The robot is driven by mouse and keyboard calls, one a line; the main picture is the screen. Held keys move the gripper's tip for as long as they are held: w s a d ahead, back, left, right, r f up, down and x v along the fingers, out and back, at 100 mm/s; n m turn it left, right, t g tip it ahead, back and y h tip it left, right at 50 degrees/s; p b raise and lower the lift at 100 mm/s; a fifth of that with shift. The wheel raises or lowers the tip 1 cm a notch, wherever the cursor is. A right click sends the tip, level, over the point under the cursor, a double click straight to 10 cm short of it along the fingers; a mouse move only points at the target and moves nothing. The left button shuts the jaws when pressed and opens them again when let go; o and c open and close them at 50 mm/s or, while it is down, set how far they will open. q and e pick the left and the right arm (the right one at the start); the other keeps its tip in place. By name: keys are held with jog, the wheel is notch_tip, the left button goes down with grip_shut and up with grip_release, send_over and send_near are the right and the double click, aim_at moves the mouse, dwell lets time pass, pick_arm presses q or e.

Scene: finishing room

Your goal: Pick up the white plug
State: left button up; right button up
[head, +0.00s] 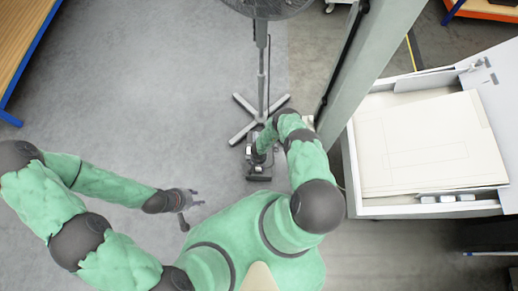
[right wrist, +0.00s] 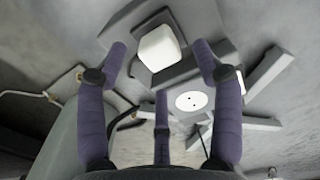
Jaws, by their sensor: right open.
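The white plug (right wrist: 160,47) shows in the right wrist view as a rounded white block at the upper middle, against a dark grey part. Just below and right of it is a white round socket face (right wrist: 191,101) with two dark holes. My right gripper (right wrist: 161,58) is open and empty, its purple fingers spread on both sides of the plug and apart from it. In the head view my right gripper (head: 258,160) is over a dark block at the fan's foot, and I cannot make out the plug there. My left gripper (head: 190,208) is open and empty above the bare floor.
A standing fan (head: 262,70) with a grey crossed foot (head: 240,135) is just beyond my right gripper. A grey pillar (head: 370,70) and an open white drawer (head: 405,210) holding papers stand to the right. A wooden-topped table (head: 20,40) is far left. The floor between is clear.

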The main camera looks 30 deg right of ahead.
notch_tip(320, 180, down, 4)
jog(key=shift+s+f+b, duration=0.15)
jog(key=shift+f+b, duration=0.05)
jog(key=shift+b, duration=0.7)
jog(key=c, duration=1.2)
